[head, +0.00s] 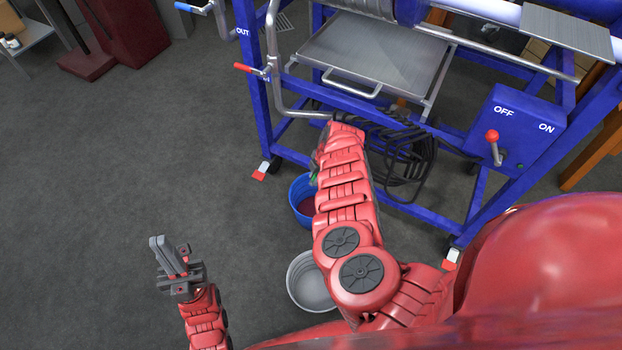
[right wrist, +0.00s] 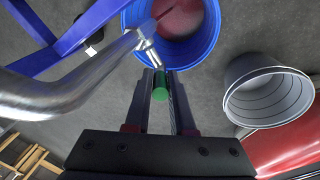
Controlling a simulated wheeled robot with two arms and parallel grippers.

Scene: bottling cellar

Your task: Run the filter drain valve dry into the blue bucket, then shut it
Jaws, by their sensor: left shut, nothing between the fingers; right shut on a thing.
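The blue bucket (head: 303,200) stands on the floor under the filter frame, partly hidden by my right arm. Red liquid (right wrist: 180,18) shows inside the bucket (right wrist: 213,35) in the right wrist view. The drain valve (right wrist: 148,50) sits at the end of a bent steel pipe over the bucket's near rim, with a green handle (right wrist: 160,88). My right gripper (right wrist: 161,80) is shut on that green handle. A bit of green (head: 313,179) shows beside my right arm in the head view. My left gripper (head: 168,256) is shut and empty above open floor.
A white bucket (head: 306,284) stands near the blue one and shows in the right wrist view (right wrist: 268,92). Floor at left is clear.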

